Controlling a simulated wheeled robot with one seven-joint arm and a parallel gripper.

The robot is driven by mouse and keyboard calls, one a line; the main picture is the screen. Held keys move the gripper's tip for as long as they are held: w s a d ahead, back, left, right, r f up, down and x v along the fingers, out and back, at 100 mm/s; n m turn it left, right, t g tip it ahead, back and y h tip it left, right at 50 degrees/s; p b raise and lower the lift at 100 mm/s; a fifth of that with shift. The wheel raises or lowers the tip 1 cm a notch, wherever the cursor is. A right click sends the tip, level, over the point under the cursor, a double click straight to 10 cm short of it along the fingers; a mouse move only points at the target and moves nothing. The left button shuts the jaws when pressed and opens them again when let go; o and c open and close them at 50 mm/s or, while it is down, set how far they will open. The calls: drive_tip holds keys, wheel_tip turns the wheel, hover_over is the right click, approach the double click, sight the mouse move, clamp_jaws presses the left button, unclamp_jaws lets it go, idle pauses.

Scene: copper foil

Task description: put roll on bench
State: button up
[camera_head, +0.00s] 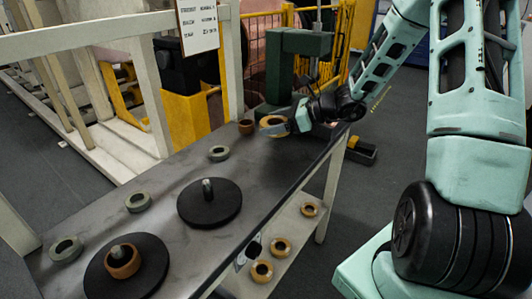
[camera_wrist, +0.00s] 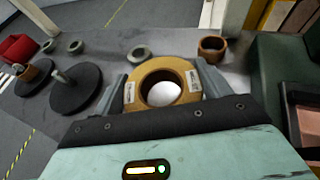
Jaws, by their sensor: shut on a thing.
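The roll (camera_head: 270,119) is a thick copper-coloured ring at the far end of the grey bench (camera_head: 175,187). In the wrist view the roll (camera_wrist: 135,88) lies between the two grey fingers of my gripper (camera_wrist: 161,76), with white labels on its sides and a pale round shape showing through its hole. My gripper (camera_head: 283,124) is shut on the roll in the head view. The roll is at or just above the bench top; I cannot tell whether it touches.
A smaller copper ring (camera_head: 246,127) stands close by on the bench. Several grey rings (camera_head: 219,153) and two black discs with posts (camera_head: 209,204) are further along; the nearer post carries a copper ring (camera_head: 122,261). A green machine (camera_head: 281,70) stands behind the bench's far end.

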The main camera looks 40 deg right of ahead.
sight(273, 151)
drive_tip(key=shift+f, duration=3.6)
drive_tip(key=shift+f+b, duration=0.15)
drive_tip(key=shift+b, duration=0.2)
drive_tip(key=o, duration=1)
